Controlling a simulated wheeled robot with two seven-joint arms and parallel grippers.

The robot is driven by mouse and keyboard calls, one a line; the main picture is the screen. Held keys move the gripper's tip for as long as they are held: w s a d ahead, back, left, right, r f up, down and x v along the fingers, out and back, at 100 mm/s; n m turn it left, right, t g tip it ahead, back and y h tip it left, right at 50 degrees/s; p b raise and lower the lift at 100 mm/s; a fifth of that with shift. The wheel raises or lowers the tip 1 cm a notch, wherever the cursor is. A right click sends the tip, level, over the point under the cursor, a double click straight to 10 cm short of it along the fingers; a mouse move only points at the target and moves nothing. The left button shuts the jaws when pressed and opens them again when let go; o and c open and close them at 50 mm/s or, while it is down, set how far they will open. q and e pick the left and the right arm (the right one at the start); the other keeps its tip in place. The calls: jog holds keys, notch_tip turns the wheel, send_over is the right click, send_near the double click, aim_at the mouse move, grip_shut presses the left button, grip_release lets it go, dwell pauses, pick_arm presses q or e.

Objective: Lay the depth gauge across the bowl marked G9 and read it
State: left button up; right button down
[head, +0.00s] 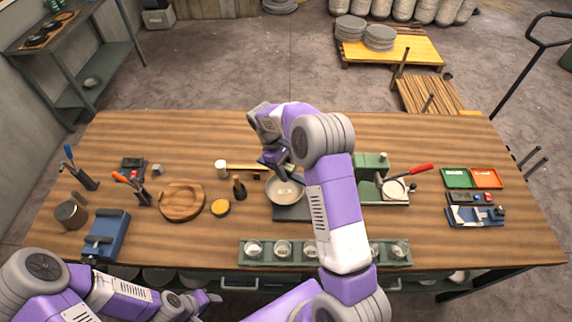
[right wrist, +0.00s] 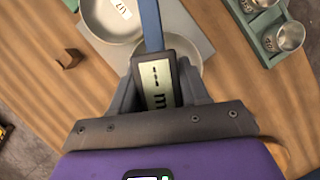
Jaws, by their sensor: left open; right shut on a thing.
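My right gripper (head: 278,163) is shut on the depth gauge, above and at the far side of a pale bowl (head: 285,191) on a grey plate (head: 290,213). In the right wrist view the gauge (right wrist: 157,85) sits between the fingers, its display showing dashes and an "m". Its blue beam (right wrist: 151,25) runs out past the fingers, beside a labelled bowl (right wrist: 108,22). Part of another round rim shows behind the gauge. The bowl's label is rotated and I cannot read it surely. My left gripper (head: 207,298) is open and empty near the table's front edge.
A green rack (head: 268,260) of metal cups lies along the front. A round wooden board (head: 182,202), a yellow tin (head: 220,207) and a blue vise (head: 107,235) stand left. A green device (head: 372,167) and coloured trays (head: 472,178) are right.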

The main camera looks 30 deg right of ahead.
jog(key=shift+f+b, duration=1.75)
jog(key=shift+f, duration=0.65)
jog(key=shift+f+b, duration=1.05)
jog(key=shift+f, duration=0.75)
jog(key=shift+f, duration=0.25)
jog(key=shift+c, duration=2.4)
grip_release()
jog(key=v, duration=0.7)
jog(key=shift+w+a+r, duration=0.1)
jog(key=shift+w+r, duration=0.05)
jog(key=shift+r, duration=0.1)
jog(key=shift+r, duration=0.1)
